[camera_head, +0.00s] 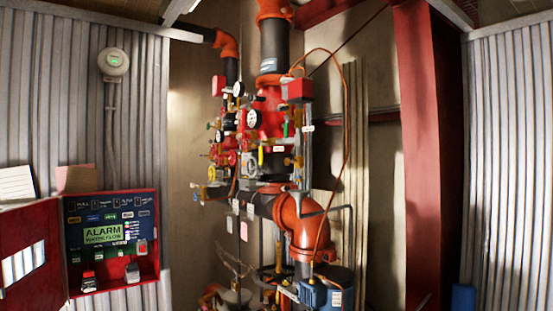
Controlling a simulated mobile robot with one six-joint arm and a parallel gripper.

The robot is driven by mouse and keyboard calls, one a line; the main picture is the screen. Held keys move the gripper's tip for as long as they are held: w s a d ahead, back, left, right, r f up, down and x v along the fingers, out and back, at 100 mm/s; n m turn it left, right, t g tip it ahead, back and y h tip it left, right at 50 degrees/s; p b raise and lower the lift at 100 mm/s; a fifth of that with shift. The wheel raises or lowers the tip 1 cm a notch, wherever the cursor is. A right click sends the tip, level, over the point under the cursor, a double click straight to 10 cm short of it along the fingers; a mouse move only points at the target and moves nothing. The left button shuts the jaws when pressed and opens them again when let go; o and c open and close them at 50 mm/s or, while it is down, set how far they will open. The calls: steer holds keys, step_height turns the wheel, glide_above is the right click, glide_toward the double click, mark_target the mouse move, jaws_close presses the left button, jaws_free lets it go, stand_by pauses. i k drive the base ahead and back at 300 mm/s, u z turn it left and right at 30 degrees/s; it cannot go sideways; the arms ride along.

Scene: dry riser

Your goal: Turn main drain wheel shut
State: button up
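The dry riser valve assembly (268,125) stands upright in the middle of the head view, crowded with gauges, small valves and tags. My gripper is not in view, and nothing is seen touching the valves.
An open red alarm panel (110,240) hangs at the lower left. A red steel column (432,150) stands at the right. A blue motor-like unit (325,290) and other equipment sit below the riser. An orange cable (347,130) loops down beside it. Corrugated walls stand on both sides.

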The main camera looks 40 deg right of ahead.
mark_target(232, 157)
steer(key=u, duration=0.15)
steer(key=k, duration=0.1)
steer(key=z, duration=0.75)
steer(key=i, duration=1.8)
steer(key=u, duration=0.55)
steer(key=k, duration=0.85)
